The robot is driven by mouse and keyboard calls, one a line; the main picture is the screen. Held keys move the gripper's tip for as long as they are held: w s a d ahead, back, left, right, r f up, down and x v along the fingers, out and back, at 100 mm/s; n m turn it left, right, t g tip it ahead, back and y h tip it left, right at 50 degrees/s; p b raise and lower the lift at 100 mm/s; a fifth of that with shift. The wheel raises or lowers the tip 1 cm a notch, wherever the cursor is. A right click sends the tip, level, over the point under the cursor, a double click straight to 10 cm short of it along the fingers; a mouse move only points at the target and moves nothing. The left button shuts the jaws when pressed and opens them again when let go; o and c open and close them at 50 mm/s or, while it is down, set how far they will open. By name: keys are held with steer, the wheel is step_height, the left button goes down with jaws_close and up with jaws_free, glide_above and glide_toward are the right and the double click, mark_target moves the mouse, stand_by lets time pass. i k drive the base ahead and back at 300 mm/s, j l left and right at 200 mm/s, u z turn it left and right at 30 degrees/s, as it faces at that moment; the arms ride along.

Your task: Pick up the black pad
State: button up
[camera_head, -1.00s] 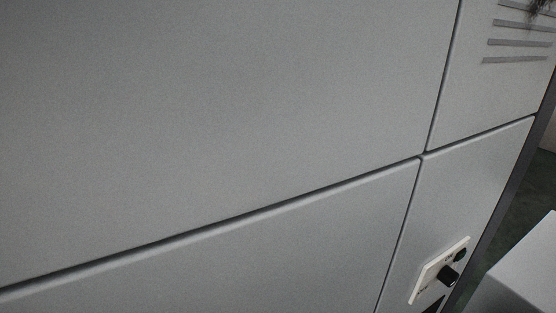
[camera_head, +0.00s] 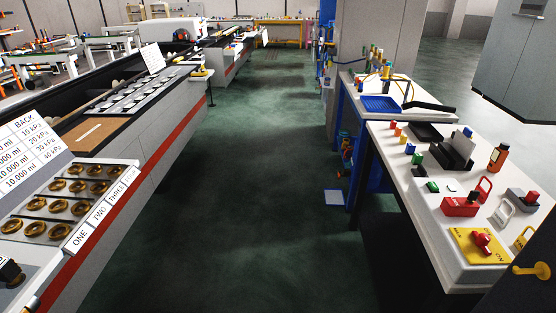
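A flat dark piece (camera_head: 424,132) lies near the back of the white table at the right and looks like the black pad. It is small in this view, so I cannot be sure. A black block-like holder (camera_head: 456,154) stands just in front of it, with small coloured pieces beside both. My gripper is not in view, so its state and distance from the pad do not show.
The white table (camera_head: 408,183) also holds a red padlock-like piece (camera_head: 461,206), a yellow plate (camera_head: 468,248) and an orange-brown bottle (camera_head: 497,158). A blue tray (camera_head: 380,104) lies on the bench behind. A long workbench (camera_head: 150,160) runs along the left. The green floor (camera_head: 250,200) between is clear.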

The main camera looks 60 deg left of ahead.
mark_target(419, 172)
steer(key=u, duration=1.05)
steer(key=z, duration=3.5)
steer(key=u, duration=3.5)
steer(key=i+j+z, duration=0.15)
steer(key=i+j, duration=0.15)
steer(key=i, duration=0.4)
steer(key=i+j+z, duration=0.1)
steer(key=i+j, duration=0.3)
steer(key=i, duration=0.3)
steer(key=i+j+z, duration=0.15)
steer(key=i+j, duration=0.3)
steer(key=i, duration=0.25)
steer(key=i+j+z, duration=0.15)
steer(key=i+j, duration=0.4)
steer(key=i, duration=0.1)
